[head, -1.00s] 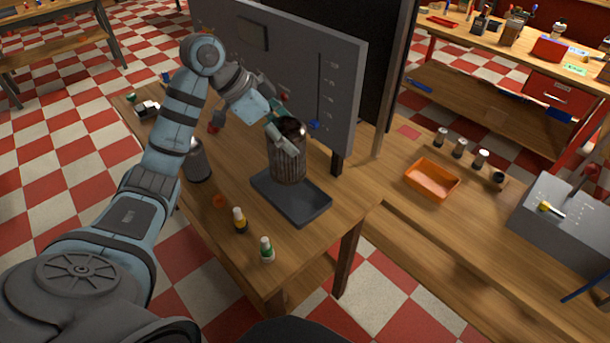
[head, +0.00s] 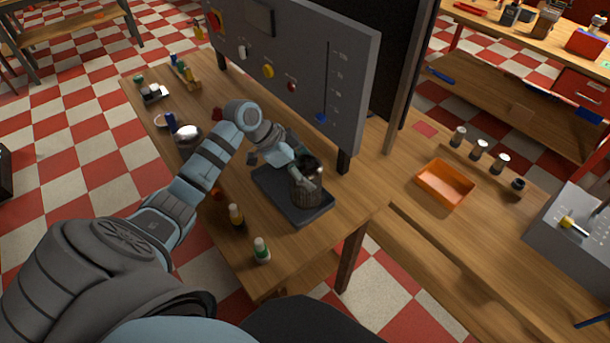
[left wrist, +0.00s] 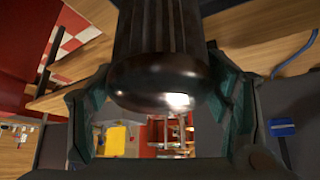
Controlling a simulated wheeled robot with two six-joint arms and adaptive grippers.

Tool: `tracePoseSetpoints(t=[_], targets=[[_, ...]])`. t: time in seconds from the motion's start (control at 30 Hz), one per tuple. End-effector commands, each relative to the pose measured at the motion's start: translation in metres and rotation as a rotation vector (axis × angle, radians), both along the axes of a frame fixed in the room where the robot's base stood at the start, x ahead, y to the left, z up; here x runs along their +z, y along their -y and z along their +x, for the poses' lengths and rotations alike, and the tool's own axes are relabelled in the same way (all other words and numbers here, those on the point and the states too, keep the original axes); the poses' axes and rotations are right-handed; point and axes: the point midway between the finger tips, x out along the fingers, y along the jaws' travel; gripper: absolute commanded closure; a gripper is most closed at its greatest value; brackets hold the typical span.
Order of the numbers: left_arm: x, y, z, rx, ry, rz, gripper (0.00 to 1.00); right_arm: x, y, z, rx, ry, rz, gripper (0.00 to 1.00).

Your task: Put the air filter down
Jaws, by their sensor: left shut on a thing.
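The air filter (head: 304,190) is a dark, pleated cylinder with a shiny metallic end. It stands roughly upright over the right part of a dark grey tray (head: 272,184) on the wooden table. I cannot tell whether its bottom touches the tray. My left gripper (head: 309,178) is shut on the filter near its upper part and hides some of it. In the left wrist view, the filter (left wrist: 160,50) shows its rounded shiny end between the two fingers of the gripper (left wrist: 160,112). My right gripper is not in view.
A grey control panel (head: 300,60) stands behind the tray. A yellow-capped bottle (head: 236,217) and a green-capped bottle (head: 261,250) stand in front. A metallic rounded object (head: 187,136) is at the left. An orange bin (head: 445,184) sits on the right-hand bench.

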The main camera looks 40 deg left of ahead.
Motion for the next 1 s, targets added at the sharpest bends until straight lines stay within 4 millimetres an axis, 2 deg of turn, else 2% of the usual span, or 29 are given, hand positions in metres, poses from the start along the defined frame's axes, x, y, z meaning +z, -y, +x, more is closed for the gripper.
tracePoseSetpoints(t=[0.03,0.13,0.47,0.5,0.6,1.0], targets=[[-0.012,0.001,0.000,0.002,-0.003,-0.003,0.56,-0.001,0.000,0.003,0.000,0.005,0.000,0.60],[-0.025,0.000,0.000,0.000,-0.001,-0.001,0.56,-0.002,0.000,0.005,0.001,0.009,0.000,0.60],[-0.029,0.000,0.000,0.001,0.000,0.000,0.56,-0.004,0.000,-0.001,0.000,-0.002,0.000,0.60],[-0.029,0.000,0.000,0.001,-0.001,0.000,0.24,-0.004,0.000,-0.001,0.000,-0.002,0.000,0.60],[-0.029,0.000,0.000,0.001,0.000,0.000,0.09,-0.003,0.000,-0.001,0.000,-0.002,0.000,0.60],[-0.023,0.000,0.000,0.001,0.001,0.001,0.09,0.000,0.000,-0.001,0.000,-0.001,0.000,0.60]])
